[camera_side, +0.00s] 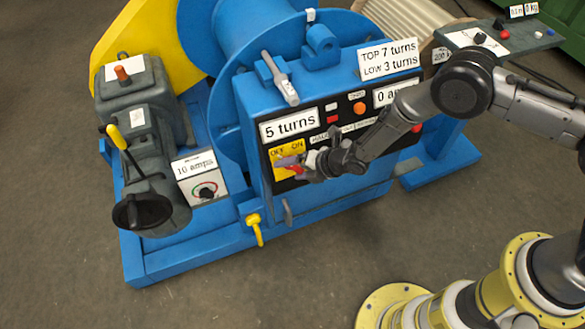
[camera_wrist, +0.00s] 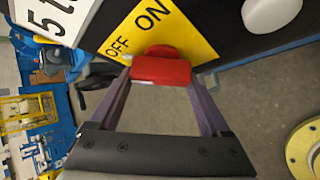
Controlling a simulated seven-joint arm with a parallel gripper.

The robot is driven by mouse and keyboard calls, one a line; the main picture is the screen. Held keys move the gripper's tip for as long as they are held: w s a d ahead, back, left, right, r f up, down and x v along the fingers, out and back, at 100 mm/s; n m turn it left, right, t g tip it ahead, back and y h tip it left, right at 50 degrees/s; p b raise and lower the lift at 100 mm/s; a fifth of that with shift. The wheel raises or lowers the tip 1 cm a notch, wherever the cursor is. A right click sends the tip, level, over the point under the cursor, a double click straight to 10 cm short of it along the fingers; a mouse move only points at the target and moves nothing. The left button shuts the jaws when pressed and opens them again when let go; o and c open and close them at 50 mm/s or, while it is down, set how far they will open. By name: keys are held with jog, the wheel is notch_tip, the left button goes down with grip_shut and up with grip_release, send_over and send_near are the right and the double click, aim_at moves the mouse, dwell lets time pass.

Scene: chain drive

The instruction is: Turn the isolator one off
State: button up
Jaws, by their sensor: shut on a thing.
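The isolator is a red handle (camera_wrist: 161,70) on a yellow plate (camera_wrist: 191,33) marked OFF and ON, on the black front panel of the blue machine. In the side view the yellow plate (camera_side: 279,154) is at the panel's lower left, and part of the red handle (camera_side: 293,169) shows beside my fingers. My gripper (camera_wrist: 160,80) is shut on the red handle, with one finger on each side of it in the wrist view. My gripper (camera_side: 292,164) partly covers the isolator in the side view. Which mark the handle points to is hard to tell.
The "5 turns" label (camera_side: 289,125) is just above the isolator. A white round knob (camera_wrist: 271,12) is beside it. An orange button (camera_side: 360,108) is higher on the panel. A yellow-handled lever (camera_side: 254,226) and a "10 amps" box (camera_side: 198,180) are lower left. Floor in front is clear.

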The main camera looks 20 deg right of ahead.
jog(key=shift+n, duration=0.4)
jog(key=o, duration=1.2)
jog(key=shift+s+d+r+h, duration=0.1)
jog(key=shift+h, duration=0.2)
jog(key=v, duration=1.3)
jog(key=shift+s+d+r, duration=0.1)
jog(key=shift+r, duration=0.1)
jog(key=shift+d, duration=0.1)
